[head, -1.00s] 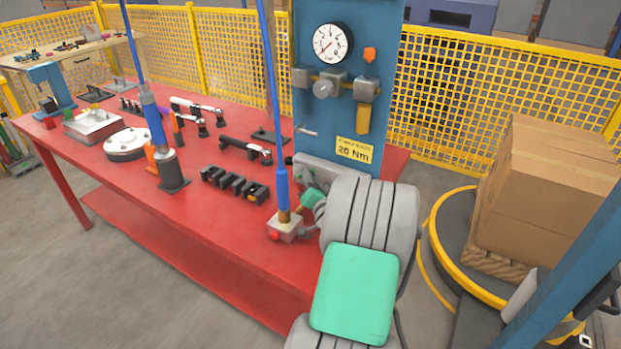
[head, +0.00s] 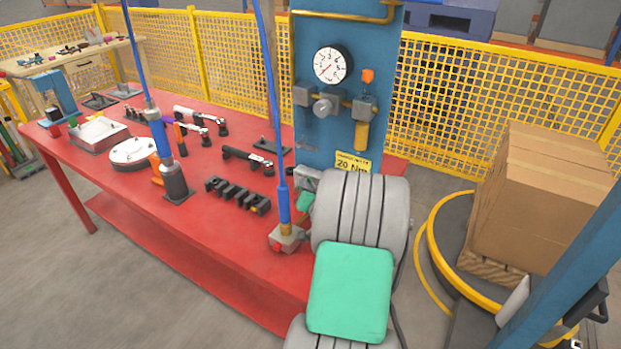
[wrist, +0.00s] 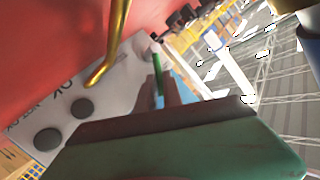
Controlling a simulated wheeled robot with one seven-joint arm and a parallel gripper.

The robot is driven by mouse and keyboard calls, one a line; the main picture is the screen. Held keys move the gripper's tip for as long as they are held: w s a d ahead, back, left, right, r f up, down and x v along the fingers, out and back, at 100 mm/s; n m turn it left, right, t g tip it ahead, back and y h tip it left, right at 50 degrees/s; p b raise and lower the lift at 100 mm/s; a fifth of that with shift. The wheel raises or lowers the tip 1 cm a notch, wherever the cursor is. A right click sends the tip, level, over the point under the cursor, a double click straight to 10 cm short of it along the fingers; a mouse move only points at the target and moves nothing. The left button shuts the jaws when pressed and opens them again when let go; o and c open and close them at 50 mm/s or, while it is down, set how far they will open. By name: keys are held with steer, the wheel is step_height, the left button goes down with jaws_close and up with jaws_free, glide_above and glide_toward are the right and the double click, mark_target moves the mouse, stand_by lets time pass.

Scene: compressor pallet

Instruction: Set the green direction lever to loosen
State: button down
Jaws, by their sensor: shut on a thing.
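In the wrist view, the thin green lever (wrist: 157,66) stands up between the two brown fingers of my gripper (wrist: 158,90). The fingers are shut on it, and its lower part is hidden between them. A pale grey panel (wrist: 118,90) lies beside it, with "OK" lettering and two dark round buttons. The lever's setting marks cannot be read. In the head view, my arm hides most of the gripper, and I cannot make out the lever there.
A brass pipe (wrist: 113,45) crosses close to the panel. In the head view, a blue hanging tool (head: 282,185) and a small grey box (head: 288,238) are beside my arm. The red table (head: 215,240) holds several tools and fixtures. A blue gauge post (head: 312,120) stands behind.

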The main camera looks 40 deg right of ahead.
steer(key=shift+w+a+r+n+g+p, duration=0.15)
steer(key=shift+w+r+n+g+p, duration=0.35)
steer(key=shift+p, duration=0.3)
steer(key=shift+s+f, duration=0.15)
steer(key=shift+f, duration=0.05)
steer(key=c, duration=1.5)
jaws_free()
steer(key=v, duration=0.7)
steer(key=shift+s+a+r+b, duration=0.15)
steer(key=shift+s+r+b, duration=0.15)
steer(key=shift+b, duration=0.1)
steer(key=shift+c, duration=0.2)
